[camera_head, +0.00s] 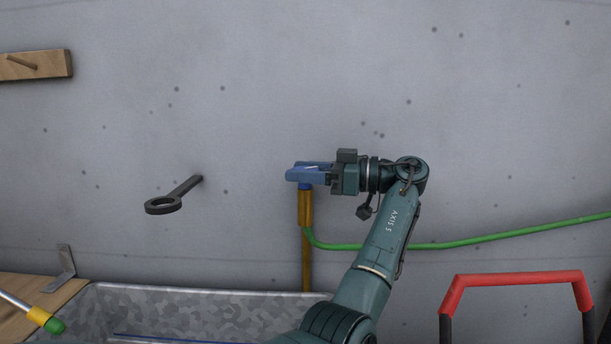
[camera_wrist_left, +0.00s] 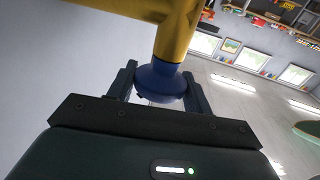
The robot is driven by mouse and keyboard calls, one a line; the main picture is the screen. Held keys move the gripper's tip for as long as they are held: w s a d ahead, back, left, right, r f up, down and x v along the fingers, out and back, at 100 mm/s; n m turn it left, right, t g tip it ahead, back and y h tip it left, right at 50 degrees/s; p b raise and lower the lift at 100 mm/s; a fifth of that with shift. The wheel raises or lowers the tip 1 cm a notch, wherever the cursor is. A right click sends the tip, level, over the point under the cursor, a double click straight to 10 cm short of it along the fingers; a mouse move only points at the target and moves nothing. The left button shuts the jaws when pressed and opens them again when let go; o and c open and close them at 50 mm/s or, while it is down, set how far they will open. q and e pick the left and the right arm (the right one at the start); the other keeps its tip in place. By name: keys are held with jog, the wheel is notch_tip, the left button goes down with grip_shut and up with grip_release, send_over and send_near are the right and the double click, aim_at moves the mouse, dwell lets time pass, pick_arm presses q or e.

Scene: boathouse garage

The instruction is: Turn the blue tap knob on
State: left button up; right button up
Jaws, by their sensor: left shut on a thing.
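The blue tap knob (camera_head: 297,174) sits on top of the upright brass tap pipe (camera_head: 305,208), in front of the wall. My left gripper (camera_head: 318,171) reaches it from the right and is shut on it. In the left wrist view the blue knob (camera_wrist_left: 160,82) lies between the two dark fingers, with the brass pipe (camera_wrist_left: 177,35) above it in the picture. The fingers hide part of the knob, so its exact turn angle is hard to tell. My right gripper is in neither view.
A green hose (camera_head: 480,237) runs right from the pipe. A dark ring hook (camera_head: 164,205) sticks out at left. A galvanised trough (camera_head: 200,298) stands below, beside a wooden surface (camera_head: 15,318) with a green-tipped tool (camera_head: 48,322). A red handle (camera_head: 520,278) is at lower right.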

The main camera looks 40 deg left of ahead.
pick_arm(q)
jog(key=shift+f+n+g+h+b, duration=0.1)
jog(key=shift+n+g+h+b, duration=0.2)
jog(key=shift+n+g+h, duration=0.9)
jog(key=o, duration=0.9)
notch_tip(320, 180, up, 10)
jog(key=shift+r+p, duration=0.1)
jog(key=shift+p, duration=0.85)
jog(key=shift+o, duration=0.3)
